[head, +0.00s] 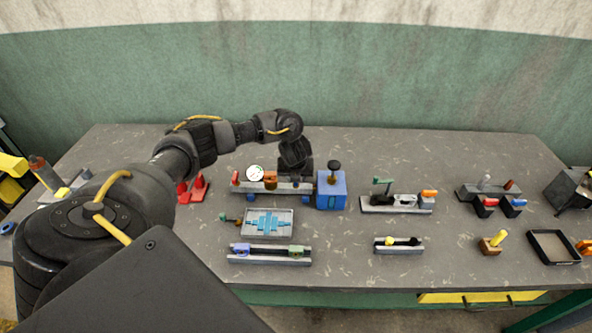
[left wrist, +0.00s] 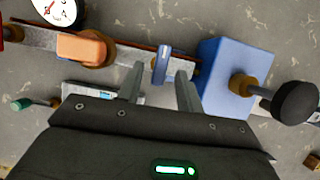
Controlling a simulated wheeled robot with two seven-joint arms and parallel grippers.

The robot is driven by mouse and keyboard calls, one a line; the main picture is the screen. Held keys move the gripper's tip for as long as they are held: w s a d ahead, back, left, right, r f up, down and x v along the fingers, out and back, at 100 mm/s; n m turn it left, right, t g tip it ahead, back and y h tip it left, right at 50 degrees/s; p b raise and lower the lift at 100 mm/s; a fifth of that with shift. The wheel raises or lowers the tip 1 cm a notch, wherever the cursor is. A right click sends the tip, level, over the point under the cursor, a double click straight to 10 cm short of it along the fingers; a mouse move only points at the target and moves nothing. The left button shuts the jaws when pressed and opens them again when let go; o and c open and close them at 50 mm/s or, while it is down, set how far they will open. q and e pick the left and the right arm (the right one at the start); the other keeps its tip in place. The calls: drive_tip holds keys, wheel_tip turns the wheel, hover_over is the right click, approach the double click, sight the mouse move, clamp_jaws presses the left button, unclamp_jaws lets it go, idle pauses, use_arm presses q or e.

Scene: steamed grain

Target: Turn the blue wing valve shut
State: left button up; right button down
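The blue wing valve (left wrist: 161,64) sits on a grey rail between an orange valve (left wrist: 85,48) and a blue box (left wrist: 226,80). In the left wrist view its wing stands roughly crosswise to the rail. My left gripper (left wrist: 161,78) is open, with one finger on each side of the wing near the fingertips and visible gaps on both sides. In the head view my left gripper (head: 299,176) hangs over the rail (head: 242,187), just left of the blue box (head: 331,192), and hides the valve. My right gripper is not in view.
A dial gauge (head: 256,173) stands left on the same rail. A black knob (head: 334,167) rises from the blue box. A tray with blue parts (head: 246,224) lies in front, close below the gripper. Other fixtures stand right; bare table lies between them.

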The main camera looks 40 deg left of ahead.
use_arm(q)
drive_tip(key=p+v, duration=0.3)
drive_tip(key=v, duration=0.7)
